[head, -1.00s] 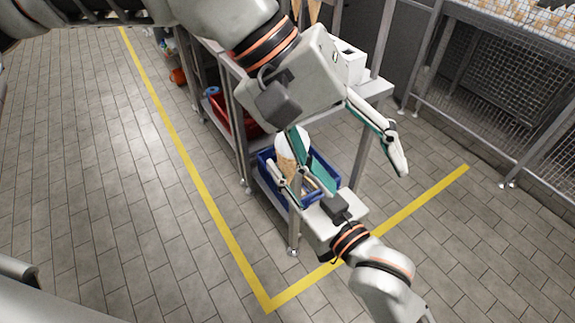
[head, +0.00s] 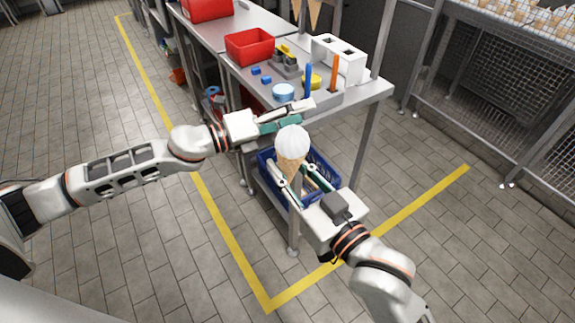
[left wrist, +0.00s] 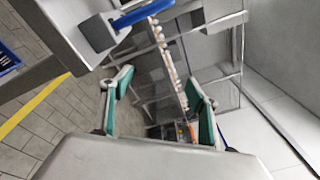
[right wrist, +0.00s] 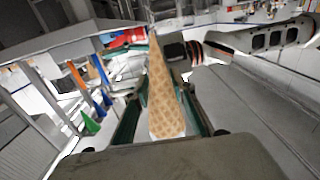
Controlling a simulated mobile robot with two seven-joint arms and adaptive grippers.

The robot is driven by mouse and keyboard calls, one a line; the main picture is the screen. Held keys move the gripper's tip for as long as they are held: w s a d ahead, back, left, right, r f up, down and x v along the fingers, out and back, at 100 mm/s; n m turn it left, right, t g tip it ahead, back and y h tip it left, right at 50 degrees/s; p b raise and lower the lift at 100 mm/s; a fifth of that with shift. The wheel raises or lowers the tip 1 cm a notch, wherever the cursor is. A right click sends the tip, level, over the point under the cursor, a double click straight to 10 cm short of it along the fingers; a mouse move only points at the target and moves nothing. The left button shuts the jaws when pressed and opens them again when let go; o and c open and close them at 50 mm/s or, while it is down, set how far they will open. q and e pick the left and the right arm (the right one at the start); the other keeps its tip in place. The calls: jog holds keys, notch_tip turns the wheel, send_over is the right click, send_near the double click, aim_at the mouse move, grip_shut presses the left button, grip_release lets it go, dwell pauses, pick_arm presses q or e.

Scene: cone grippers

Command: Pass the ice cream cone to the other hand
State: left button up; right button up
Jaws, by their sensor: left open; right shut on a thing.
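The ice cream cone (head: 290,147) is upright, with a white scoop above a tan waffle cone. My right gripper (head: 295,178) is shut on its waffle part from below right. In the right wrist view the waffle cone (right wrist: 165,95) stands between the two green-padded fingers (right wrist: 160,122). My left gripper (head: 290,115) is in the head view just above and beside the scoop, with its fingers pointing right. Whether it touches the scoop is unclear. In the left wrist view its fingers (left wrist: 158,98) are spread wide with nothing between them.
A metal table (head: 350,98) behind the grippers holds a red bin (head: 250,46), a white block with holes (head: 338,58), a light blue round item (head: 283,92) and upright blue and orange tools. A blue crate (head: 268,172) sits on the lower shelf. The tiled floor in front is open.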

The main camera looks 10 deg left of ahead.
pick_arm(q)
jog(key=s+a+f+n+t+y, duration=0.1)
jog(key=s+f+n+t+y, duration=0.3)
jog(key=f+n, duration=0.6)
jog(key=s+a+f+n+g+y, duration=0.1)
jog(key=s+f+n+y, duration=0.1)
jog(key=s+f+n, duration=0.5)
jog(key=s+a+f+n+g+y, duration=0.1)
jog(key=s+a+f+n+y, duration=0.1)
jog(key=s+a+f+n, duration=0.2)
jog(key=s+a+f+n+g+y, duration=0.2)
jog(key=s+f+n, duration=0.7)
jog(key=f, duration=0.5)
jog(key=s+a+y, duration=0.1)
jog(key=s+a, duration=0.1)
jog(key=shift+s+a+n+y, duration=0.15)
jog(key=shift+s+n+y, duration=0.15)
jog(key=shift+s+n, duration=0.1)
jog(key=shift+f, duration=0.1)
